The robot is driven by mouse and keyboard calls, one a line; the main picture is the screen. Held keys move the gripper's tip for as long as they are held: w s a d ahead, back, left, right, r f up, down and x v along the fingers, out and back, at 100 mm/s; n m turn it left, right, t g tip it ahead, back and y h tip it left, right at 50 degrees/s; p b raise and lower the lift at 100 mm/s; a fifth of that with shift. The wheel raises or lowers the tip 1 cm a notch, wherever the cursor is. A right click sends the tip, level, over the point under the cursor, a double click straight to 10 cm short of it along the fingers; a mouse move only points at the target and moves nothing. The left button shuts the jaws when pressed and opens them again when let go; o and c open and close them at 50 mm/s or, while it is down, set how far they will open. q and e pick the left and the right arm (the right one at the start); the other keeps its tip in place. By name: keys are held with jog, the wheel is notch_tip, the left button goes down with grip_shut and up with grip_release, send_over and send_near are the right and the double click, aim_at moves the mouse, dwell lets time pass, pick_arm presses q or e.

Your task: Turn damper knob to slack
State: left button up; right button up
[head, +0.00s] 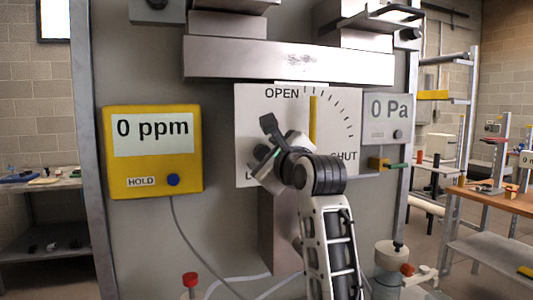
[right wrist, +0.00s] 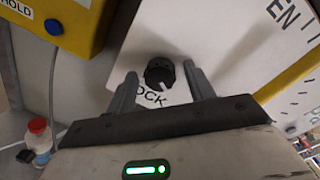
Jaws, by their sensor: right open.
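The damper plate (head: 245,110) is a white panel with OPEN and SHUT marks, a dial of ticks and a yellow pointer (head: 313,120) standing upright. In the right wrist view a round black knob (right wrist: 160,73) with a pale mark sits on the plate, just above lettering that reads "OCK". My right gripper (head: 262,145) is in front of the plate's lower left and hides the knob in the head view. In the right wrist view its open fingers (right wrist: 158,84) stand on either side of the knob, with gaps visible. My left gripper is not in view.
A yellow meter (head: 153,180) reading 0 ppm hangs left of the plate, its cable running down. A grey display (head: 388,115) reads 0 Pa on the right. A metal duct (head: 290,62) juts out above. A red-capped bottle (right wrist: 40,140) stands below.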

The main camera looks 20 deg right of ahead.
jog(key=c, duration=1)
jog(key=shift+o, duration=0.2)
jog(key=shift+n, duration=0.3)
jog(key=n, duration=0.9)
jog(key=shift+g, duration=0.3)
jog(key=n, duration=0.5)
jog(key=shift+a+n+h, duration=0.1)
jog(key=shift+n+h, duration=0.2)
jog(key=n, duration=0.4)
jog(key=shift+f+n+h, duration=0.1)
jog(key=shift+n+h, duration=0.2)
jog(key=shift+n, duration=0.1)
